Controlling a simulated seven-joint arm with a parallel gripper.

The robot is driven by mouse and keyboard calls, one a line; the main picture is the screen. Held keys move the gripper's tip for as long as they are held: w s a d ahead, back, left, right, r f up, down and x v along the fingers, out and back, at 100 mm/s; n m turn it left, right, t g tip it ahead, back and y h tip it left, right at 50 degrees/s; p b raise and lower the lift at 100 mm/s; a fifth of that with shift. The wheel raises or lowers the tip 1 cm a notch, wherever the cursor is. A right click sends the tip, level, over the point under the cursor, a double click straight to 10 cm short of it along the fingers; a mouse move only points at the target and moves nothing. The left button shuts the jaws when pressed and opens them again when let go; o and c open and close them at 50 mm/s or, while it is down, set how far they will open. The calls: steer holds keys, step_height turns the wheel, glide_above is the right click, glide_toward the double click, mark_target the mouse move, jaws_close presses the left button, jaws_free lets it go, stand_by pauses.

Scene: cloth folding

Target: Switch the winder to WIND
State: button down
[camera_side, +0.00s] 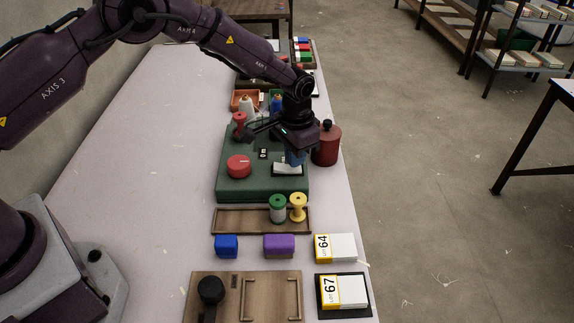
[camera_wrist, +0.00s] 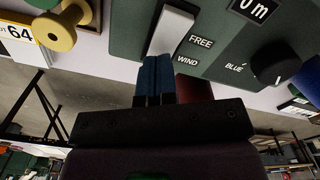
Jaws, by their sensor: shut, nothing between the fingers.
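The winder (camera_side: 232,190) is a green box on the table with a red knob (camera_side: 238,166) on top. Its switch is a pale rocker (camera_side: 288,170) near the right front; it also shows in the wrist view (camera_wrist: 173,25), beside the labels FREE (camera_wrist: 200,42) and WIND (camera_wrist: 187,62). My gripper (camera_side: 294,160) is shut and empty, blue fingers pointing down at the switch. In the wrist view the fingertips (camera_wrist: 157,60) are at the rocker's end near WIND and hide part of it. I cannot tell whether they touch, or which way the rocker is tipped.
A red canister (camera_side: 326,146) stands close right of my gripper. A red spool (camera_side: 239,120) stands at the winder's back left. A wooden tray (camera_side: 235,222) with green and yellow spools lies in front. The table's left side (camera_side: 130,160) is clear.

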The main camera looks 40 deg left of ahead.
steer(key=shift+r, duration=3.05)
